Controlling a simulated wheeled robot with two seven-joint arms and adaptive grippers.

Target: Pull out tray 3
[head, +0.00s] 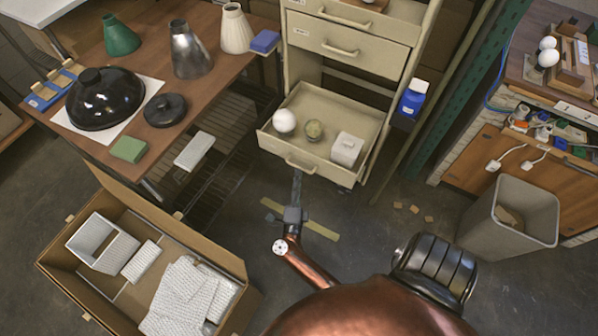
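A beige drawer cabinet (350,45) stands at the top centre. Its low tray (345,170) is far out and holds a white ball, a small greenish round thing and a white block. I cannot read the tray labels, so I cannot tell for certain that this is tray 3. The tray's front handle (301,166) faces me.
A wooden table (225,60) with lamp shades stands at the left. An open cardboard box (225,258) is on the floor at lower left. A grey bin (480,235) stands at the right. Floor before the tray is mostly clear.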

